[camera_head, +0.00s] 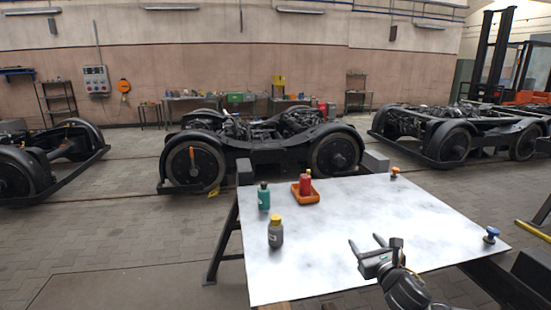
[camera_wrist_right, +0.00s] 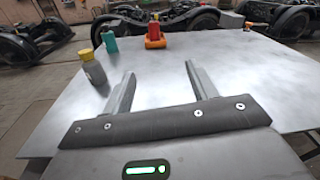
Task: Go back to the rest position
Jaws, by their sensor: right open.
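My right gripper (camera_head: 365,246) is over the front right part of the white table (camera_head: 350,210) in the head view. In the right wrist view its two fingers (camera_wrist_right: 160,85) stand wide apart with nothing between them. Bare table top shows beyond the fingertips. My left gripper is not in view.
A grey bottle with yellow cap (camera_head: 276,234), a teal bottle (camera_head: 263,197) and a red bottle (camera_head: 305,184) in an orange tray (camera_head: 314,196) stand on the table's left half. An orange-topped item (camera_head: 395,173) and a blue-topped item (camera_head: 491,235) stand near the right edge. Bogies (camera_head: 255,150) stand behind.

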